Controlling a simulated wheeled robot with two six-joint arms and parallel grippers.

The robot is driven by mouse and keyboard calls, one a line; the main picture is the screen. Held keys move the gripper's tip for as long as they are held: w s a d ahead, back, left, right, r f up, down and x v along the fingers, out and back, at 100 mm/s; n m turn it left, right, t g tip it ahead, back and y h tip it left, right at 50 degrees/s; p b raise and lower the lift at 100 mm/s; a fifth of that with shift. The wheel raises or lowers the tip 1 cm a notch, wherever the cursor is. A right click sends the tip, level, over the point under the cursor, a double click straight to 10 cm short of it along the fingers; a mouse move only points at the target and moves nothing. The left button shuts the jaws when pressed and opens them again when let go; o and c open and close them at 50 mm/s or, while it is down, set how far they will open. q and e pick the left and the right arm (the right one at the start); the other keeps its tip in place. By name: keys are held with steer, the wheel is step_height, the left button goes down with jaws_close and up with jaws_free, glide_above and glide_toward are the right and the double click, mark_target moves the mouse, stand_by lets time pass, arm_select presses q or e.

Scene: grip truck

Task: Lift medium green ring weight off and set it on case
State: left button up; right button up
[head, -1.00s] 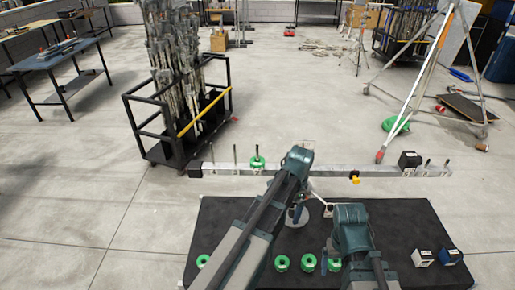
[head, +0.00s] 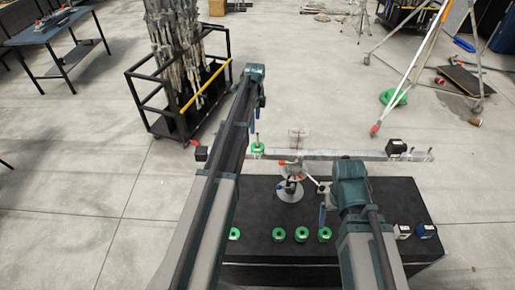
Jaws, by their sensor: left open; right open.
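A green ring weight (head: 257,149) sits around an upright peg on the long grey beam (head: 345,155), left of the middle. Several more green ring weights (head: 279,234) lie in a row on the black case top (head: 390,196); my arms may hide others. My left gripper (head: 260,106) is open above and close to the ring on the beam, seen small and from behind the arm. My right gripper (head: 322,213) is open and empty, low over the case, near the row of rings. Ring sizes are hard to compare from here.
A round-based stand (head: 290,190) stands on the case, by the beam's middle. Small boxes (head: 427,231) stand at the case's right. A black cart (head: 178,95) with hanging gear stands behind left.

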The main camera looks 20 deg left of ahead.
mark_target(257, 144)
arm_select(q)
step_height(257, 144, down, 8)
steer(key=b, duration=0.8)
steer(key=shift+f, duration=0.25)
steer(key=shift+d, duration=0.1)
steer(key=f+b, duration=0.5)
steer(key=shift+d+f, duration=0.15)
steer(key=shift+d, duration=0.2)
steer(key=shift+c, duration=0.3)
jaws_close()
steer(key=shift+r, duration=0.3)
